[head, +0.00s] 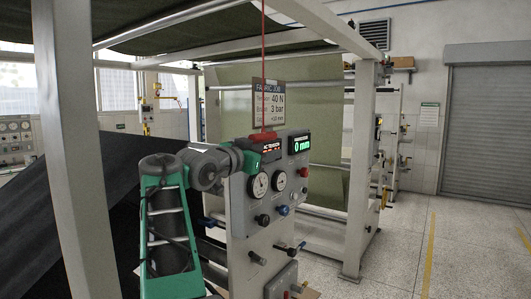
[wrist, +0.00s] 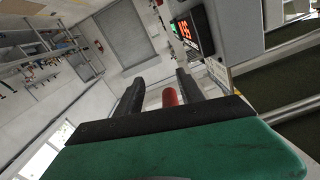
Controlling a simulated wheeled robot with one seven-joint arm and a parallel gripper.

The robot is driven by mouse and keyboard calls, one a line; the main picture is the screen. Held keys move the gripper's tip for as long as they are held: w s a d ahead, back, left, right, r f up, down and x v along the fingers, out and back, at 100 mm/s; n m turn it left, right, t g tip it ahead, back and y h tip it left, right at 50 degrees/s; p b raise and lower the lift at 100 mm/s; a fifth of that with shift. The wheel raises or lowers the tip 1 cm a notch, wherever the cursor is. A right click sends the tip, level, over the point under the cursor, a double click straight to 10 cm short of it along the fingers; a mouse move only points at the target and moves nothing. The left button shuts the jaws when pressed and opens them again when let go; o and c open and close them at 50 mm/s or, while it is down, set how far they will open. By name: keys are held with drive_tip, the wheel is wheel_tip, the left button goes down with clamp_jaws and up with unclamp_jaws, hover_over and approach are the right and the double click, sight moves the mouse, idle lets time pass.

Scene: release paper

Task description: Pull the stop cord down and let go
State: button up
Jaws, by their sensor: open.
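The red stop cord (head: 263,60) hangs straight down from above in the head view, in front of the machine's panel. Its red handle (head: 262,136) is at the lower end, beside the top of the panel. My gripper (head: 256,147) is at the handle, and its fingers are hard to make out there. In the wrist view, my gripper (wrist: 158,78) has its two dark fingers apart. The red handle (wrist: 170,97) shows between them, nearer the right finger, with no clear contact. The cord above the handle is not clear in this view.
A grey control panel (head: 258,210) with gauges, knobs and lit displays stands close to my gripper. A white frame post (head: 70,150) rises at the left, and another (head: 360,165) stands to the right. The floor (head: 410,250) at the right is clear.

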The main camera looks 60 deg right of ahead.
drive_tip(key=w+a+b, duration=0.1)
drive_tip(key=a+b, duration=0.1)
drive_tip(key=a, duration=0.5)
drive_tip(key=shift+a, duration=0.25)
